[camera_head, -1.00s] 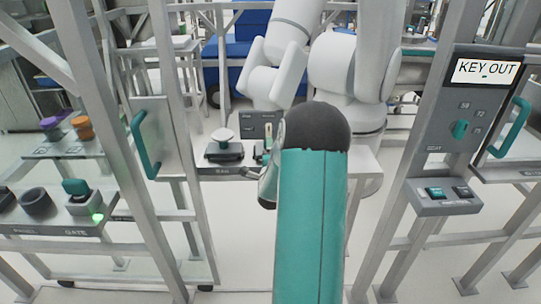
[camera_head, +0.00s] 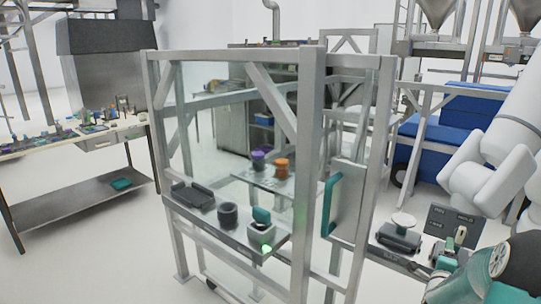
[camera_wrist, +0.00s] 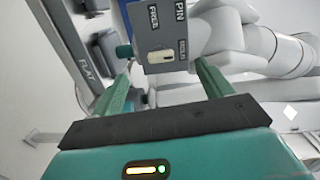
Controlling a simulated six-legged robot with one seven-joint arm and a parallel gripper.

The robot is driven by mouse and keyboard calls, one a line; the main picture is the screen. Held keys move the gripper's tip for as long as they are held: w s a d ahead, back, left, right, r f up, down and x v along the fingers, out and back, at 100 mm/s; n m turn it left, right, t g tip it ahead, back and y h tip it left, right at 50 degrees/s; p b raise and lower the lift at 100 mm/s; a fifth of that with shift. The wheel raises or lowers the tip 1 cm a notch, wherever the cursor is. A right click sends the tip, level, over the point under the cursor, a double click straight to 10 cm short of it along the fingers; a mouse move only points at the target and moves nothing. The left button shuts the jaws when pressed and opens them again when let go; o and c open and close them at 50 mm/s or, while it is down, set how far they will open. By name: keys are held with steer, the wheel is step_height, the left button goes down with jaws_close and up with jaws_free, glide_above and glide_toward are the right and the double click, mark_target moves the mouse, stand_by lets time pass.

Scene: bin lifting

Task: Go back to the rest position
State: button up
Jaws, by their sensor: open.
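My gripper (camera_wrist: 164,82) shows in the wrist view with its two green fingers apart and nothing between them. Beyond the fingers is a grey panel (camera_wrist: 183,38) with a pale switch (camera_wrist: 164,57) and lettering that includes PIN. A teal knob (camera_wrist: 124,51) sits at the panel's left. In the head view my teal and black arm reaches in at the lower right, beside a small stand that holds a dark grey panel (camera_head: 447,219). My fingertips are hard to make out there.
A metal frame with clear panes (camera_head: 312,150) fills the middle. A long bench (camera_head: 120,130) stands left. Floor between is bare. A white robot arm (camera_head: 490,165) stands right.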

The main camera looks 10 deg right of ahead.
steer(key=a+r+n+y, duration=0.3)
steer(key=a+r+n, duration=0.15)
steer(key=a, duration=0.45)
steer(key=a+r+n+g+y, duration=0.1)
steer(key=a+r+n+y, duration=0.15)
steer(key=a+n, duration=0.45)
steer(key=a+r+n+y, duration=0.2)
steer(key=a+r+y, duration=0.15)
steer(key=a, duration=0.75)
steer(key=s+a+r+n+g+y, duration=0.2)
steer(key=s+a+n+g, duration=0.3)
steer(key=s+a+n, duration=0.7)
steer(key=s+a+y, duration=0.1)
steer(key=s+a, duration=0.5)
steer(key=s, duration=0.4)
steer(key=shift+a+n+g, duration=0.2)
steer(key=shift+n+g, duration=0.15)
steer(key=shift+g, duration=0.05)
